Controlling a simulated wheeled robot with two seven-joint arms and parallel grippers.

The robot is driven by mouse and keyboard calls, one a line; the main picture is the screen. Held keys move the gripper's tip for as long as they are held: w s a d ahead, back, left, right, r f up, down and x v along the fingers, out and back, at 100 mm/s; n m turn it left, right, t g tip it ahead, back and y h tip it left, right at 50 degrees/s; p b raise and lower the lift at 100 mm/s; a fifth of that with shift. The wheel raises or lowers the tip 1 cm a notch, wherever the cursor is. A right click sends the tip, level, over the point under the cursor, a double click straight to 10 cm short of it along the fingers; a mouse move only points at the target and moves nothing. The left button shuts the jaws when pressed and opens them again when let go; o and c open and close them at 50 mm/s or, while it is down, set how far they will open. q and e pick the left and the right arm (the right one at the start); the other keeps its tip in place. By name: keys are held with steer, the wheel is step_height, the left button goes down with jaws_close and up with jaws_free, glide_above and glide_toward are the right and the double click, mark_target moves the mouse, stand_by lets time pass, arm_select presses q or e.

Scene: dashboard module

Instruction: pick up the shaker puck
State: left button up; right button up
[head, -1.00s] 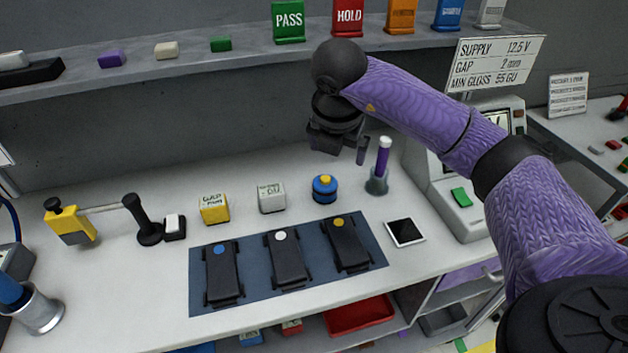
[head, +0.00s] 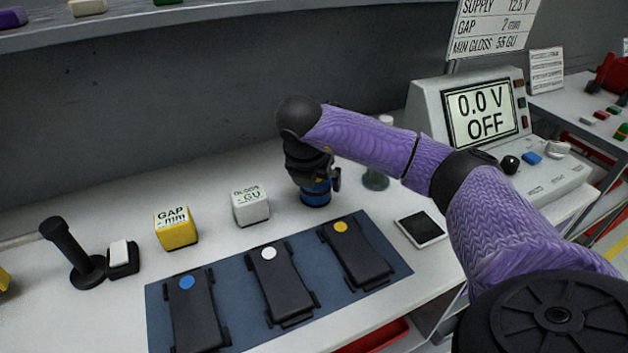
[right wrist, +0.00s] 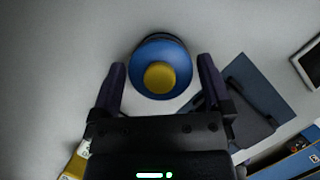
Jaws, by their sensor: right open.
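The shaker puck (head: 316,193) is a round blue body with a dark band, standing on the white bench behind the blue mat. In the right wrist view the puck (right wrist: 160,66) shows its blue top and yellow centre button. My right gripper (head: 318,180) is at the puck, with its fingers pointing down and covering the puck's top in the head view. In the right wrist view my right gripper (right wrist: 161,80) is open, one finger on each side of the puck's near part, with gaps to both sides. My left gripper is not in view.
The blue mat (head: 236,275) with several dark modules lies in front of the puck. A white gloss block (head: 250,207) and yellow gap block (head: 176,228) stand to the left. A dark tablet (head: 421,229) and a stand (head: 376,180) are to the right.

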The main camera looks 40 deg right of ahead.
steer(key=shift+d+f, duration=0.15)
steer(key=shift+f, duration=0.3)
steer(key=shift+r, duration=0.1)
jaws_close()
